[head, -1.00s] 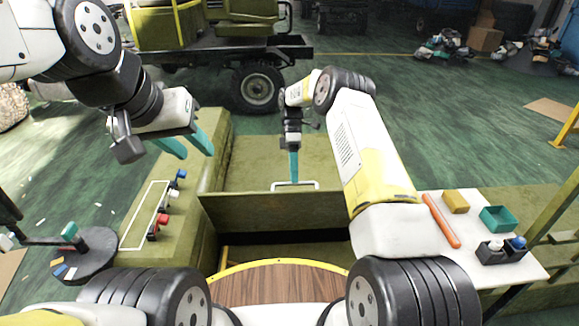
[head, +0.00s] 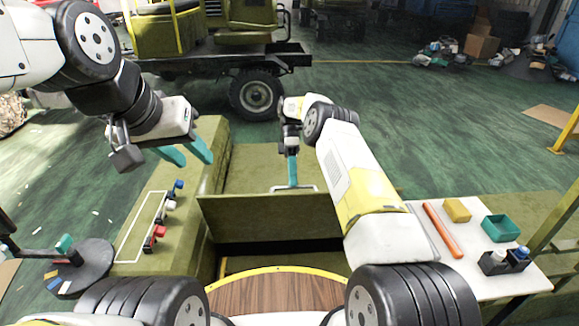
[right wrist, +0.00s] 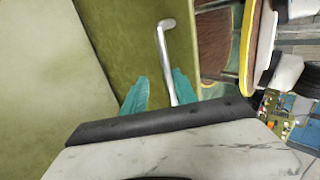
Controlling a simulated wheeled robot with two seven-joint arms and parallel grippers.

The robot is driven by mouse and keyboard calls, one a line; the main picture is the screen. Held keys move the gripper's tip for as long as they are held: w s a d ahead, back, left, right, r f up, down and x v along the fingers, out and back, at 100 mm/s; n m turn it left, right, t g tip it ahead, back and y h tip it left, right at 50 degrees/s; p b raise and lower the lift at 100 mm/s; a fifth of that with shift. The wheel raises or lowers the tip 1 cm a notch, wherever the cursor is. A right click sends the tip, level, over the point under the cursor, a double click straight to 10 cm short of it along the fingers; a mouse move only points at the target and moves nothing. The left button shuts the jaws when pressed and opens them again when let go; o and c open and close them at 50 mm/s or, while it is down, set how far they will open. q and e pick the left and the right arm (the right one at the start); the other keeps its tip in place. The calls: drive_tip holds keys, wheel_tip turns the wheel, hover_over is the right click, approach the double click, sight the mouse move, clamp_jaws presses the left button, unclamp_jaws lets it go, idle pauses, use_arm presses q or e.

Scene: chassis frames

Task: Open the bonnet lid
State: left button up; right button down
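The bonnet lid (head: 270,218) is an olive-green panel in the middle of the head view, its near edge standing above a dark opening. A pale bar handle (head: 308,188) sits just beyond its upper edge. My right gripper (head: 292,184) points down at this handle. In the right wrist view, the handle (right wrist: 164,50) runs between two teal fingers (right wrist: 160,88), which stand apart. The bar is close to the right finger, with a gap to the left one; contact is unclear. My left gripper (head: 188,153) is open and empty, above the green body at the left.
A white side table (head: 425,262) holds an orange stick (head: 442,230), a yellow block (head: 457,210), a teal tray (head: 501,228) and dark holders. Red, white and blue knobs (head: 160,232) stand on the left green ledge. A dark round tray (head: 82,268) is further left.

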drive_tip(key=c, duration=1.5)
unclamp_jaws()
drive_tip(key=shift+w+d+f, duration=0.1)
drive_tip(key=shift+d+f, duration=0.05)
drive_tip(key=shift+f, duration=0.4)
drive_tip(key=shift+w+d+f, duration=0.1)
drive_tip(key=shift+f, duration=0.4)
drive_tip(key=shift+o, duration=0.2)
drive_tip(key=shift+s+r, duration=0.1)
drive_tip(key=shift+a+r, duration=0.15)
drive_tip(key=shift+a, duration=0.15)
drive_tip(key=s+r, duration=0.2)
drive_tip(key=s, duration=0.6)
drive_tip(key=s+a+r, duration=0.1)
drive_tip(key=s+r, duration=0.2)
drive_tip(key=s, duration=0.5)
drive_tip(key=shift+a, duration=0.2)
drive_tip(key=shift+w, duration=0.1)
